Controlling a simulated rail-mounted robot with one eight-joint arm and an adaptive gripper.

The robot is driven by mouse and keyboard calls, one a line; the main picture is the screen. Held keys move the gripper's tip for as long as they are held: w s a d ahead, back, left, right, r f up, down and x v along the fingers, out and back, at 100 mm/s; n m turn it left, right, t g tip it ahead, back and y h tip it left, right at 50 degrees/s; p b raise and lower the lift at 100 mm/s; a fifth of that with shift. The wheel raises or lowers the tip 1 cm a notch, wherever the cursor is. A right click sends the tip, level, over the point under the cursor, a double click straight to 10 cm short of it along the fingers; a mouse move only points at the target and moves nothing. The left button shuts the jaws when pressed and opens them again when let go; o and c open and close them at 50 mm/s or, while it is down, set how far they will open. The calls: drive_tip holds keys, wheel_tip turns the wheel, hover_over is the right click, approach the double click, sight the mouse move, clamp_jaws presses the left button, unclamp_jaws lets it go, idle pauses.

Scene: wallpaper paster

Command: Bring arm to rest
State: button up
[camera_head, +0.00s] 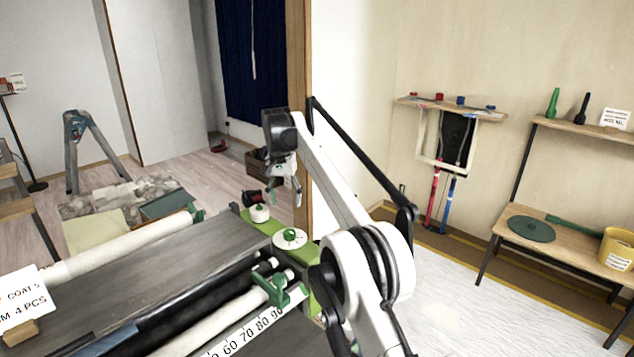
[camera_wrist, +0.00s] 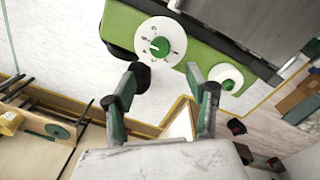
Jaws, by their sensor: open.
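My arm rises from the lower middle of the head view and reaches up and left. My gripper (camera_head: 286,188) hangs above the right end of the pasting machine (camera_head: 185,262). In the wrist view my gripper (camera_wrist: 164,112) is open, with nothing between its two fingers. A white dial with a green centre (camera_wrist: 160,43) and a smaller white knob (camera_wrist: 226,77) sit on the machine's green end panel, beyond the fingertips. The same dial (camera_head: 290,238) and knob (camera_head: 260,213) show in the head view, below my gripper.
A wooden bench (camera_head: 570,240) at right holds a green disc (camera_head: 531,229) and a yellow bucket (camera_head: 617,249). A wall shelf (camera_head: 452,108) hangs behind. A wooden post (camera_head: 298,90) stands behind my arm. A stepladder (camera_head: 85,150) stands at back left. Floor between machine and bench is clear.

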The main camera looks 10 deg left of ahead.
drive_tip(key=d+r+t, duration=0.1)
drive_tip(key=d+r, duration=1.2)
drive_tip(key=d, duration=0.1)
drive_tip(key=s+d+r+t, duration=0.1)
drive_tip(key=s+d+r, duration=0.2)
drive_tip(key=d, duration=0.2)
drive_tip(key=s+d+r+t+y, duration=0.1)
drive_tip(key=s+d+r, duration=0.1)
drive_tip(key=s+d, duration=0.3)
drive_tip(key=s+d+r, duration=0.2)
drive_tip(key=d+r, duration=0.1)
drive_tip(key=d, duration=0.3)
drive_tip(key=s+d+t, duration=0.1)
drive_tip(key=s+d, duration=0.6)
drive_tip(key=s, duration=0.1)
drive_tip(key=s+d+f+t, duration=0.1)
drive_tip(key=s+d+f, duration=0.3)
drive_tip(key=s, duration=0.4)
drive_tip(key=s+d+f+t, duration=0.1)
drive_tip(key=s+d+f, duration=0.4)
drive_tip(key=s, duration=0.4)
drive_tip(key=s+d+f+t, duration=0.1)
drive_tip(key=s+d+f, duration=0.3)
drive_tip(key=s+f, duration=0.2)
drive_tip(key=s, duration=0.2)
drive_tip(key=shift+s+d+m, duration=0.25)
drive_tip(key=shift+s+m, duration=0.15)
